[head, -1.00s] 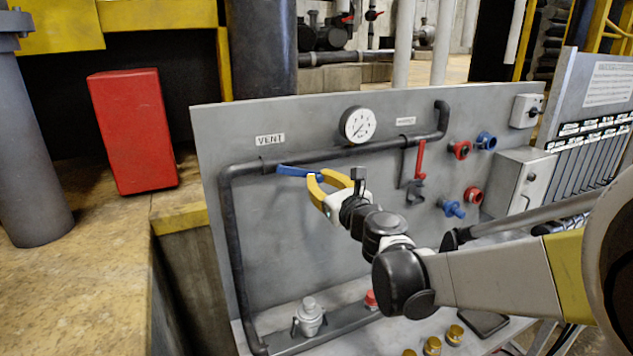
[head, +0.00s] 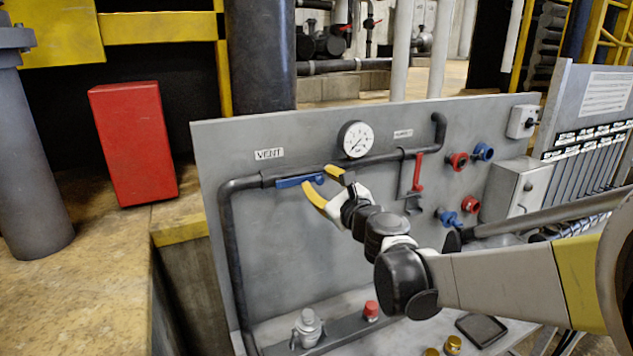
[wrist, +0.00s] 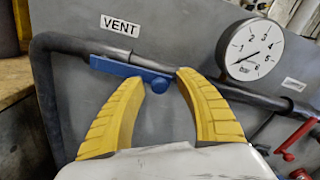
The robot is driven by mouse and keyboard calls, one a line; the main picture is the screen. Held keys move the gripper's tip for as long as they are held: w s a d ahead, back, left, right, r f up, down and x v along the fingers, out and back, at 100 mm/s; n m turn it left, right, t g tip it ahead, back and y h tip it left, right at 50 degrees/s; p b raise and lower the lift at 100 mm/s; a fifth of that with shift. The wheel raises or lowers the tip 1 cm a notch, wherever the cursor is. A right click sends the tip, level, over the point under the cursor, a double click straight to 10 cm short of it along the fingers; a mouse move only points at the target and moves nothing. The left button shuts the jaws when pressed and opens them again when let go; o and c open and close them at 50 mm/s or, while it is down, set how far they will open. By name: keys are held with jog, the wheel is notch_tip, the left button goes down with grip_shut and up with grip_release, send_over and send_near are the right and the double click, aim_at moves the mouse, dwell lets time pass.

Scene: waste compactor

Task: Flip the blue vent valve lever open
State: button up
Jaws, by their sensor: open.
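The blue vent valve lever (head: 298,181) lies along the dark pipe below the VENT label (head: 269,154), at the upper left of the grey panel. In the wrist view the lever (wrist: 115,67) slopes slightly down to the right and ends in a round blue knob (wrist: 160,84). My gripper (head: 322,182) is open, with yellow fingers at the lever's right end. In the wrist view the fingertips (wrist: 158,76) stand on either side of that end. I cannot tell whether they touch it.
A pressure gauge (head: 355,139) sits right of the lever above the pipe. A red lever (head: 417,173) and several red and blue knobs are further right. A red box (head: 134,142) stands on the left ledge.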

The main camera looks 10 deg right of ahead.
jog(key=v, duration=1.2)
jog(key=s+a+f+n+g+b, duration=0.3)
jog(key=s+f+n, duration=0.2)
jog(key=f+n, duration=0.25)
jog(key=s+a+f+n+g+b, duration=0.3)
jog(key=s+f+n, duration=0.25)
jog(key=n, duration=0.25)
jog(key=s+d+f+n+g+h+b, duration=0.4)
jog(key=s+d+f+n+h, duration=0.1)
jog(key=s+d+f+n, duration=0.4)
notch_tip(320, 180, down, 4)
jog(key=s+n, duration=0.2)
jog(key=n, duration=0.1)
